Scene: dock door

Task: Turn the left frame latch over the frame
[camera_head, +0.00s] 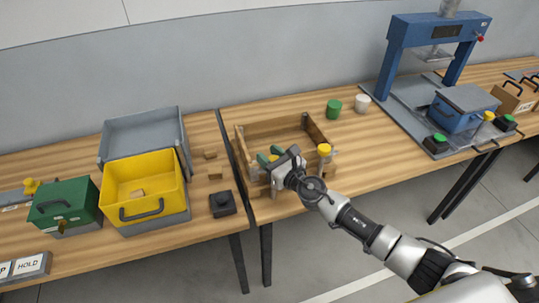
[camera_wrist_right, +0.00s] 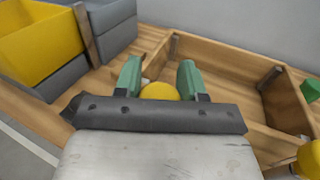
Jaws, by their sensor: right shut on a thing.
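The wooden frame (camera_head: 314,131) lies on the bench in the middle of the head view, an open box with a divided inside. My right gripper (camera_head: 269,156) is at its front left corner, its green fingers pointing over the frame. In the right wrist view, the fingers (camera_wrist_right: 160,76) stand on both sides of the yellow knob of the left frame latch (camera_wrist_right: 160,91), shut on it. The latch's bar is hidden by the gripper, so its angle cannot be told. A second yellow-knobbed latch (camera_head: 324,149) is at the front right corner. My left gripper is out of view.
A yellow bin (camera_head: 145,183) and a grey tray (camera_head: 140,130) stand left of the frame, with a black block (camera_head: 222,204) close by. A green cup (camera_head: 333,108) and a white cup (camera_head: 362,103) stand behind right. A blue press (camera_head: 398,55) is further right.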

